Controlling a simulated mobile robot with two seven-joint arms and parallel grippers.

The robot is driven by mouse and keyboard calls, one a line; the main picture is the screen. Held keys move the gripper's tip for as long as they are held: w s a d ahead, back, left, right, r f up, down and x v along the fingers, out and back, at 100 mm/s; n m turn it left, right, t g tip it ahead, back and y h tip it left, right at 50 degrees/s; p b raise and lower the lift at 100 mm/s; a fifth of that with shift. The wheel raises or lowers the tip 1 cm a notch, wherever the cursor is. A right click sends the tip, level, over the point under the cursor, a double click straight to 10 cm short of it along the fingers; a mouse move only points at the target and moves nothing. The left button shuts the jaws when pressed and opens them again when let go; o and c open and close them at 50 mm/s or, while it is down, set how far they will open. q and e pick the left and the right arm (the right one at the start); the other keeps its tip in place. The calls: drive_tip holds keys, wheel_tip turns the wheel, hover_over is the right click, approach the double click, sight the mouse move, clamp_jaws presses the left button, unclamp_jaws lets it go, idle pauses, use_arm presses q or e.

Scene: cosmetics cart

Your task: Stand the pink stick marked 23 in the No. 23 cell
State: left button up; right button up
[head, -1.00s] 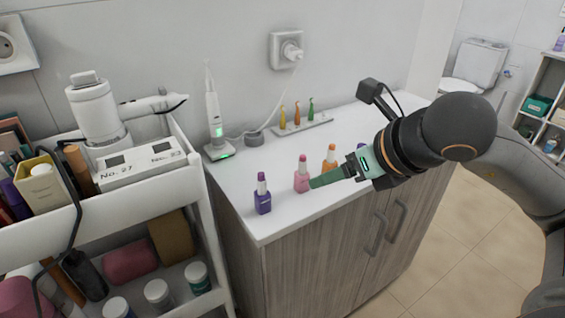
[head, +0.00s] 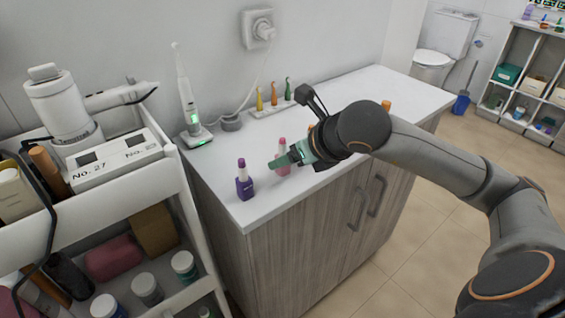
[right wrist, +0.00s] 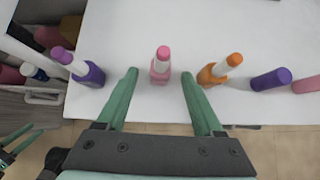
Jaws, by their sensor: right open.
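A pink bottle-shaped stick (head: 283,160) stands upright on the white cabinet top; its number does not show. My right gripper (head: 280,163) is open, with its green fingertips at this stick. In the right wrist view the pink stick (right wrist: 160,70) stands upright beyond the tips of the open gripper (right wrist: 158,75), centred between them and not gripped. A white holder (head: 118,172) on the cart has two dark square cells; one label reads No. 27, the other (head: 150,154) is hard to read. Green fingers at the wrist view's lower left look like my left gripper (right wrist: 18,138).
A purple bottle (head: 244,182) stands left of the pink one; an orange bottle (right wrist: 215,70) stands right of it. Farther right are another purple bottle (right wrist: 270,79) and a second pink item (right wrist: 307,85). A toothbrush on its charger (head: 189,105) stands behind.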

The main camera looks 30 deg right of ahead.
drive_tip(key=shift+x, duration=1.35)
clamp_jaws()
